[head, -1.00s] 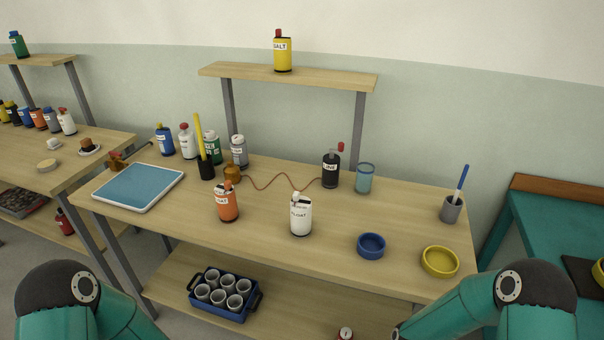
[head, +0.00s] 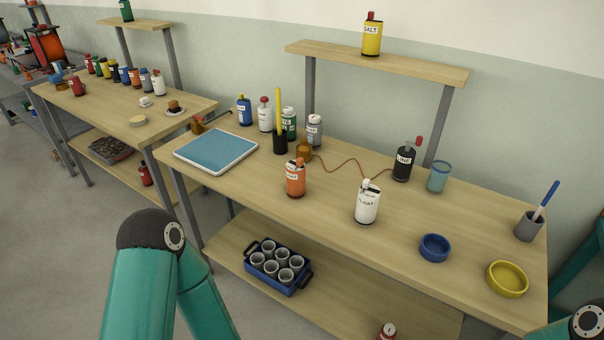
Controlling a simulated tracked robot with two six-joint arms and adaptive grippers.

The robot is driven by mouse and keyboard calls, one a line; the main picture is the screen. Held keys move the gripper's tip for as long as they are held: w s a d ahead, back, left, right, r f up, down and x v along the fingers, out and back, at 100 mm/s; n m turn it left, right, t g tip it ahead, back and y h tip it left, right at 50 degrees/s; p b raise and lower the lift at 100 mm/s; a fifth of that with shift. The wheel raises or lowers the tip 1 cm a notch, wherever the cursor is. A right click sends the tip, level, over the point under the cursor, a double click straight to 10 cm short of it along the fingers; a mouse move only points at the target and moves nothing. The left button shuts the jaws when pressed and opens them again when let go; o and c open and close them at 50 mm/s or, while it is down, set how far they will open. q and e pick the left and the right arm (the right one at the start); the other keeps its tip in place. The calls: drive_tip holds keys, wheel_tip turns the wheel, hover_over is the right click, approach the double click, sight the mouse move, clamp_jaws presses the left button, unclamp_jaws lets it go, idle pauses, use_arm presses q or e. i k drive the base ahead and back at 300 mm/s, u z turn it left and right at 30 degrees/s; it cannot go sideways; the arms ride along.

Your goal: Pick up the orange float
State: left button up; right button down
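An orange bottle (head: 295,179) with a white label stands upright near the middle of the wooden bench; its label is too small to read surely. A white bottle (head: 367,204) labelled "FLOAT" stands upright to its right. Only teal links of my arms show, at the lower left and the lower right corner. Both of my grippers are outside the picture, and nothing touches the orange bottle.
A blue tray (head: 257,147) lies left of the orange bottle. A black bottle (head: 403,163), blue bowl (head: 434,248) and yellow bowl (head: 508,279) are to the right. Bench surface before the orange bottle is clear.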

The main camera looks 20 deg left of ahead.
sight(296, 179)
drive_tip(key=z, duration=0.05)
drive_tip(key=k, duration=0.6)
drive_tip(key=u, duration=0.5)
drive_tip(key=i, duration=0.8)
drive_tip(key=u, duration=0.65)
drive_tip(key=i, duration=0.45)
drive_tip(key=z, duration=0.05)
